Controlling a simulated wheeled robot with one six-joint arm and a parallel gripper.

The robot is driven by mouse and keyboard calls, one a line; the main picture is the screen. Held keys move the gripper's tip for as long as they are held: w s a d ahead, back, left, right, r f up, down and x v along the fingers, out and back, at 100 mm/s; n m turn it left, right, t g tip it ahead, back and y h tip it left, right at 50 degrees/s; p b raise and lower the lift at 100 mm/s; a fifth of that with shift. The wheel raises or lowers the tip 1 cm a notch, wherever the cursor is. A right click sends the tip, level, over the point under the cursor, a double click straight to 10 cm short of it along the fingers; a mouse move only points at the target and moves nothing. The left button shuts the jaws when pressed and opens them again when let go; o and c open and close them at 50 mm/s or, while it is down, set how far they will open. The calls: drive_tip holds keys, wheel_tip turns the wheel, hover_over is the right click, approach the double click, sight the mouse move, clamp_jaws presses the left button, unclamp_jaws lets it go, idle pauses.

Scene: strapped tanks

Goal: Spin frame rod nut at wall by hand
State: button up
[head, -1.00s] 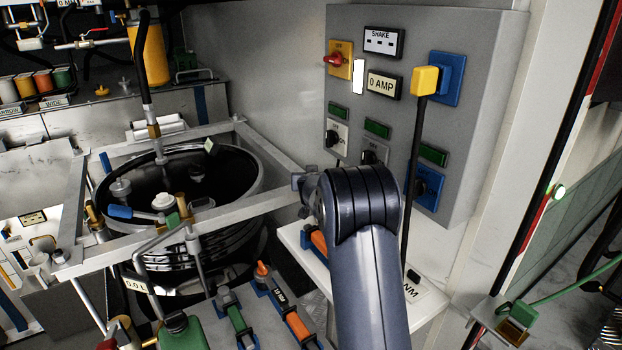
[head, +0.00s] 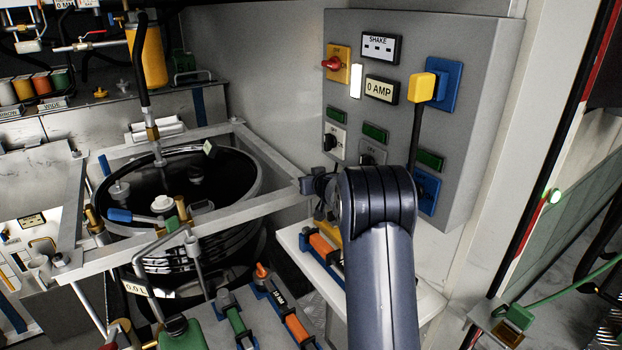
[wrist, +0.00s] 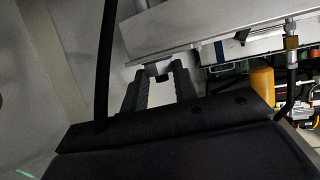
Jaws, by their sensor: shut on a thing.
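A light metal frame (head: 262,150) surrounds the top of a dark round tank (head: 240,205). Its right corner reaches toward the grey wall, where my gripper (head: 310,185) meets it. In the wrist view, the two fingers of my gripper (wrist: 159,74) are closed around the frame rod nut (wrist: 158,68), a small grey piece just below the frame's pale bar (wrist: 190,30). In the head view, my fingers and arm mostly hide this nut. Other frame corners carry small nuts, such as the near left one (head: 61,260).
A grey control panel (head: 460,130) with switches stands just behind and right of my arm. A white shelf (head: 290,237) with orange-handled tools lies below my gripper. A dark hose (wrist: 105,60) passes left of the fingers.

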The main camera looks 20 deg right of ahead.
drive_tip(key=shift+f, duration=0.1)
drive_tip(key=o, duration=1)
drive_tip(key=v, duration=1.1)
